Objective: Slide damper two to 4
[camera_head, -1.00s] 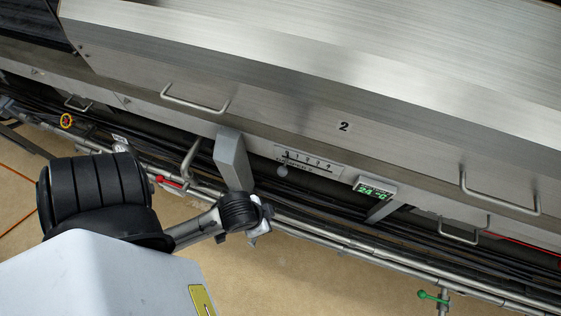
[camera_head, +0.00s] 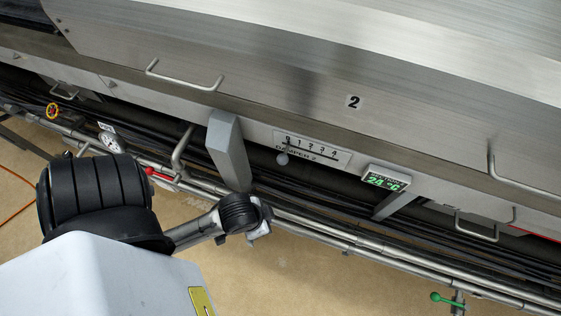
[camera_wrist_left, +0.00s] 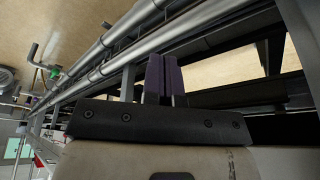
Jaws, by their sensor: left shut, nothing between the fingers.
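The damper scale plate (camera_head: 343,158), lettered DAMPER 2 and marked 0 to 4, is on the hood's lower front edge in the head view. The damper's round grey knob (camera_head: 282,159) hangs just below its left end, near the 0 mark. My left gripper (camera_head: 264,231) is below and slightly left of the knob, apart from it; its fingers are hard to make out there. In the left wrist view the purple fingers (camera_wrist_left: 164,78) are together with nothing between them, and pipes lie behind. The knob is not discernible in that view. My right gripper is out of view.
A grey bracket (camera_head: 228,150) stands close left of the knob, above my left wrist. A green temperature display (camera_head: 385,179) is right of the scale. Pipes and dark cables (camera_head: 340,235) run below the hood. Bar handles (camera_head: 184,76) stick out of the hood.

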